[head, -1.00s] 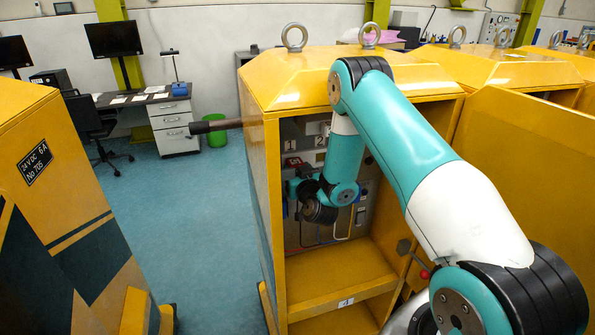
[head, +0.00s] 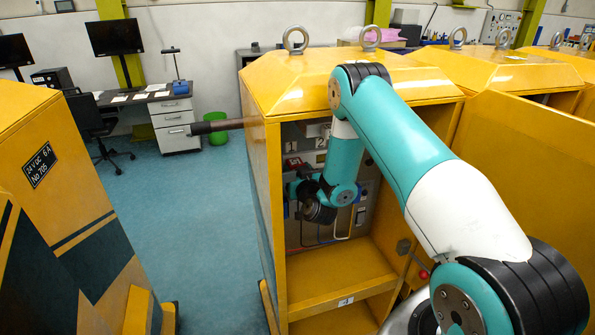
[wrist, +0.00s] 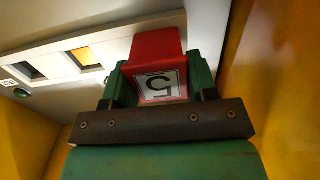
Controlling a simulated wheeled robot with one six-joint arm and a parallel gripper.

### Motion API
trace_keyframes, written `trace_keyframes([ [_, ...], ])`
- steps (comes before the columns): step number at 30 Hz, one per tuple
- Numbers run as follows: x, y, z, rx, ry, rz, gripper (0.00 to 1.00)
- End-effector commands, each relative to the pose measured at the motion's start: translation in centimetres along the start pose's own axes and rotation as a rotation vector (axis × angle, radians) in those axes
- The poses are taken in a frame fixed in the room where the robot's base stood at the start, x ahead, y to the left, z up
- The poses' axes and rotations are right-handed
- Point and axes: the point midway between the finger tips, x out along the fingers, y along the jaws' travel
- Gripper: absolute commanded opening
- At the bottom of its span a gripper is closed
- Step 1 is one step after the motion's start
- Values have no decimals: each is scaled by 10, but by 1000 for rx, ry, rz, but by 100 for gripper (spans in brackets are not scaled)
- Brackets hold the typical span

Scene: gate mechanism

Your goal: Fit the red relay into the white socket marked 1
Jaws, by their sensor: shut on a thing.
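In the wrist view the red relay (wrist: 156,48) sits between the two green fingers of my gripper (wrist: 158,85), which is shut on it. In the head view a little red of the relay (head: 294,164) shows inside the yellow cabinet, below the plate marked 1 (head: 291,146). My wrist hides most of my gripper there. Which opening is socket 1 is not clear in the wrist view.
The cabinet's yellow side wall (wrist: 275,80) is close on the right in the wrist view. A plate marked 2 (head: 320,143) is beside plate 1. Coloured pipes (head: 335,236) run below my wrist. A yellow shelf (head: 340,270) is lower down; the space above it is clear.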

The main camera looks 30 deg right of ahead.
Motion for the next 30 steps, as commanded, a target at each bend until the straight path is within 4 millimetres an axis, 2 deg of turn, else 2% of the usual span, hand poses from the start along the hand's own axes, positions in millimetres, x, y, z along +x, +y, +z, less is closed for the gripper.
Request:
trace_keyframes([
  [28, 4, 0, -1, -1, 3, 0, 20],
  [29, 4, 0, -1, -1, 3, 0, 50],
  [30, 4, 0, -1, -1, 3, 0, 50],
])
